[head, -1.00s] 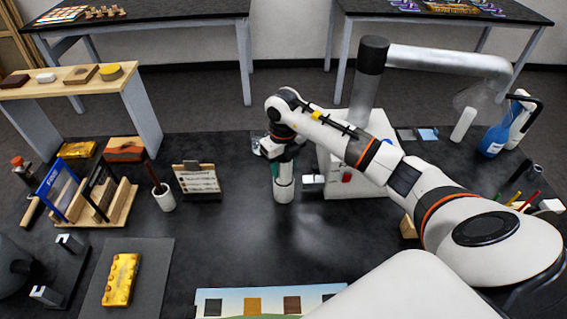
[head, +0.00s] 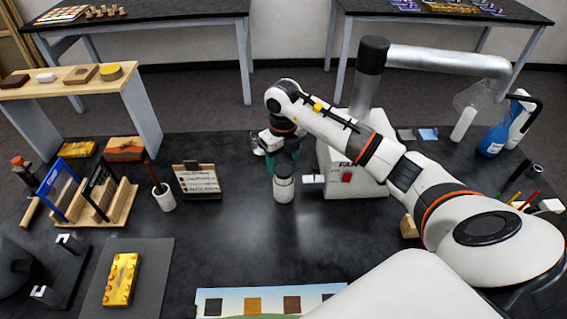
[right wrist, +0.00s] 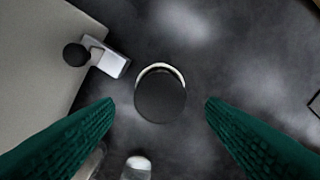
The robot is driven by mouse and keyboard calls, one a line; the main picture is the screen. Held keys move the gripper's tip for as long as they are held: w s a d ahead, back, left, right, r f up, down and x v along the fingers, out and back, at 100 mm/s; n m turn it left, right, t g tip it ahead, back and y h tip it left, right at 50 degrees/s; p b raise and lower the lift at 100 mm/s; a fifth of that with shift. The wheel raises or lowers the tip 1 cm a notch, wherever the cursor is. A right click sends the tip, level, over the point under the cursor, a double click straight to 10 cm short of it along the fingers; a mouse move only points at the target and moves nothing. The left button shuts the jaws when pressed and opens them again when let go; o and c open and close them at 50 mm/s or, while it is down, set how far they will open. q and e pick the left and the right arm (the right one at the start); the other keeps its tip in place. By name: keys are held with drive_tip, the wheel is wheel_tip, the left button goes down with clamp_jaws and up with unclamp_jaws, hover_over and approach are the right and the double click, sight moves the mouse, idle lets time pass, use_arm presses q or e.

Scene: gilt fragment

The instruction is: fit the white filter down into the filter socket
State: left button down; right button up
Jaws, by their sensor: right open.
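A whitish upright cylinder with a dark top (head: 283,188), which looks like the white filter, stands on the dark table left of a white box. In the right wrist view its round dark top (right wrist: 160,98) lies between the fingers, with a white rim along one side. I cannot make out a separate filter socket or tell how deep the cylinder sits. My right gripper (head: 283,152) is above the cylinder, pointing down. Its green fingers (right wrist: 160,108) are open, with clear gaps to either side of the top. My left gripper is not in view.
The white box (head: 348,178) with a red switch and a small side fitting (head: 313,179) stands close right. A clear glass (head: 258,150) is behind the gripper.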

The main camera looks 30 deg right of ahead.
wheel_tip(320, 180, up, 10)
drive_tip(key=b, duration=0.2)
drive_tip(key=shift+r, duration=0.2)
idle(0.4)
